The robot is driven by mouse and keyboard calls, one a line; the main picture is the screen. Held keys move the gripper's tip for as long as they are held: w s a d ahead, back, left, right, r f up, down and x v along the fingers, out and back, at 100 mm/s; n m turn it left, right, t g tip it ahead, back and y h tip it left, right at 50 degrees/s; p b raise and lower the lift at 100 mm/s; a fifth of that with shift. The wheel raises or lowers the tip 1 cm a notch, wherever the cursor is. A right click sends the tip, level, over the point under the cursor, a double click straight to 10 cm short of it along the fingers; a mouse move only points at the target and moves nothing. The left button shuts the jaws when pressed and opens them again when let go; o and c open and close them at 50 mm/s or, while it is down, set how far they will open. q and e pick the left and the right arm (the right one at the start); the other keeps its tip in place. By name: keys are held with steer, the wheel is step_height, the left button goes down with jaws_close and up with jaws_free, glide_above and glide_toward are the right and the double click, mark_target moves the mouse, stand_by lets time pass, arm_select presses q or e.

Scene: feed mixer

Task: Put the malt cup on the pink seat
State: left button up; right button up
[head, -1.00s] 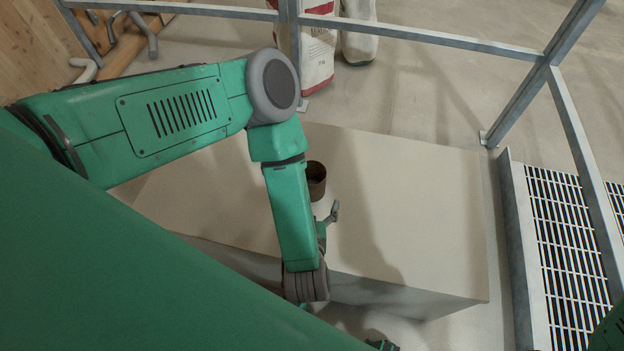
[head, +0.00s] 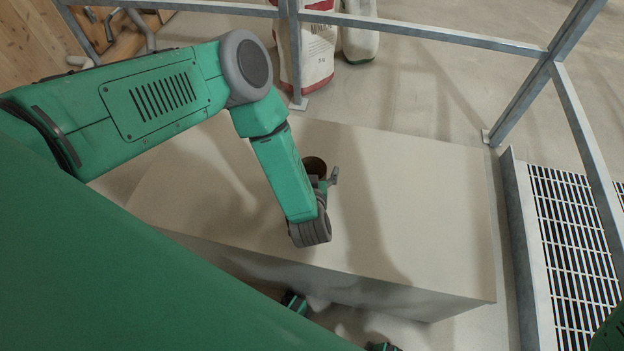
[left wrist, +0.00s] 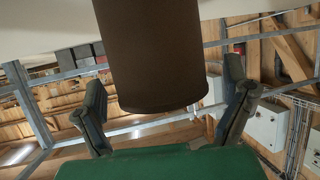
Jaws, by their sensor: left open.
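A dark brown cup (head: 315,166), which I take to be the malt cup, stands on a pale block. My left gripper (head: 326,180) is beside the cup at its near right side and partly covers it. In the left wrist view the brown cup (left wrist: 155,55) fills the upper middle, in front of the open fingers of my left gripper (left wrist: 165,78). One finger shows on each side of it, with visible gaps, so the fingers are not shut on it. No pink seat shows in either view. My right gripper is not in view.
The pale block (head: 430,220) has a wide clear top right of the cup. Metal rails (head: 430,33) run behind it, with a red and white sack (head: 310,50) and a white sack (head: 359,35) at the back. A floor grating (head: 575,240) lies at the right.

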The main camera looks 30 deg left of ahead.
arm_select(q)
steer(key=c, duration=1.3)
steer(key=shift+c, duration=0.2)
